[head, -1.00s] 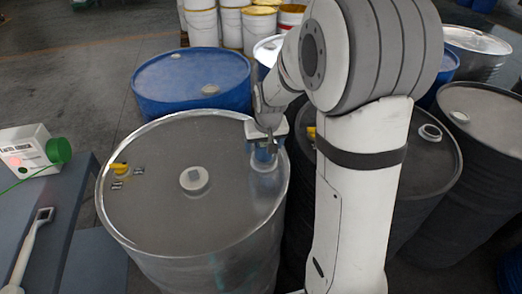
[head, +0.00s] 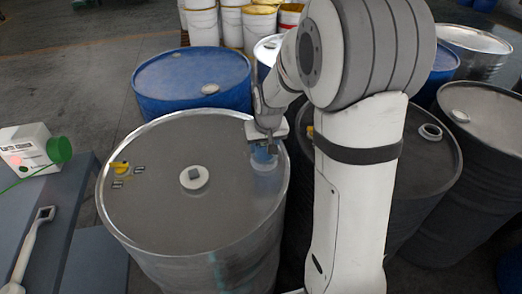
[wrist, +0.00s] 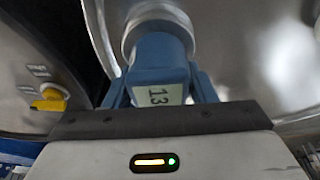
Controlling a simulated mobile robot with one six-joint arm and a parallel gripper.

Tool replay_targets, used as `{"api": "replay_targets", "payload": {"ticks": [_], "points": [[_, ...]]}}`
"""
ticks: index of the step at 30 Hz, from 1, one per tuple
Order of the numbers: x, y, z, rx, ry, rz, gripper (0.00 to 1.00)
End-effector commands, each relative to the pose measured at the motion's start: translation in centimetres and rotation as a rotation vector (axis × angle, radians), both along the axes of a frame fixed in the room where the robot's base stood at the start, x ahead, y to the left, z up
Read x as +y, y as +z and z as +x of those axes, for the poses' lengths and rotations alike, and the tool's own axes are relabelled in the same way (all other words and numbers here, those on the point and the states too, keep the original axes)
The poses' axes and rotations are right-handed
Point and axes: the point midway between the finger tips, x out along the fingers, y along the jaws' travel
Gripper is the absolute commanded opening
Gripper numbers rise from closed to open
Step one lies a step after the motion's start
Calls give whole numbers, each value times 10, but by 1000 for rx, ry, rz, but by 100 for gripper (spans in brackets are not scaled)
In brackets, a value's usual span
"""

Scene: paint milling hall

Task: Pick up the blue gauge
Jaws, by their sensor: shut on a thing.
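The blue gauge (wrist: 160,58) shows in the wrist view between my two fingers. It has a blue body, a pale label reading 13 and a silver round end pointing away from my gripper. My gripper (wrist: 160,88) is shut on its blue body. In the head view my gripper (head: 264,146) is at the right part of the large steel drum's lid (head: 215,140). The gauge is mostly hidden by my gripper there. A bluish patch shows on the lid just below my fingers; I cannot tell whether the gauge touches the lid.
A blue drum (head: 190,75) stands behind, with dark drums (head: 430,165) at right. A white container (head: 32,150) with a green cap stands on the left bench (head: 60,230).

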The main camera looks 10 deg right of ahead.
Motion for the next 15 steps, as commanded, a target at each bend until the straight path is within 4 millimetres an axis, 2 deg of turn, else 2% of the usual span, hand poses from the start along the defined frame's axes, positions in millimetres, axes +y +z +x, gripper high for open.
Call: {"api": "replay_targets", "payload": {"ticks": [1,2,8,11,15], "points": [[0,1,0,-1,0,0,20],[0,1,0,-1,0,0,16],[0,3,1,-3,-1,0,15],[-1,13,1,-4,-1,0,15],[-1,41,1,-7,-1,0,15]]}}
